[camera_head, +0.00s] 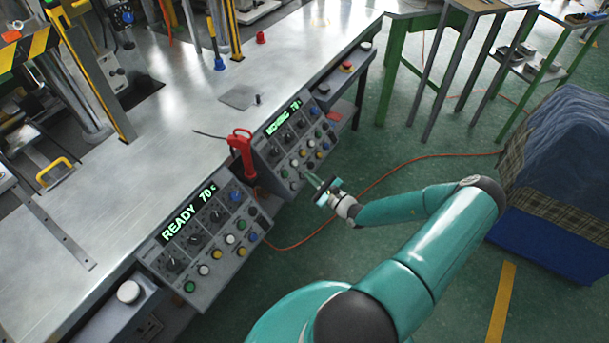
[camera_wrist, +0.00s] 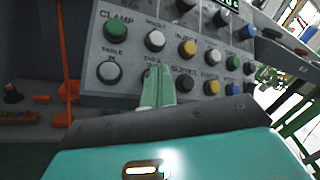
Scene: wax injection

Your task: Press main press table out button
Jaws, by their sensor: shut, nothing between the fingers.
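My gripper (camera_head: 311,181) is shut and empty, beside the lower edge of the right-hand control panel (camera_head: 290,140), which has a lit green display. In the wrist view the closed fingers (camera_wrist: 157,80) point at the panel's lower button row. They cover most of the button under the partly hidden "TABLE" label (camera_wrist: 155,64), just right of the white TABLE IN button (camera_wrist: 110,72). Only a dark edge of that covered button shows. I cannot tell whether the fingertips touch it. The green CLAMP button (camera_wrist: 115,31) is above to the left.
A second panel reading READY (camera_head: 200,230) stands to the left, with a red handled tool (camera_head: 241,145) between the panels. The metal worktable (camera_head: 200,100) lies behind. An orange hose (camera_head: 400,163) crosses the green floor. A cloth-covered stack (camera_head: 560,140) stands at right.

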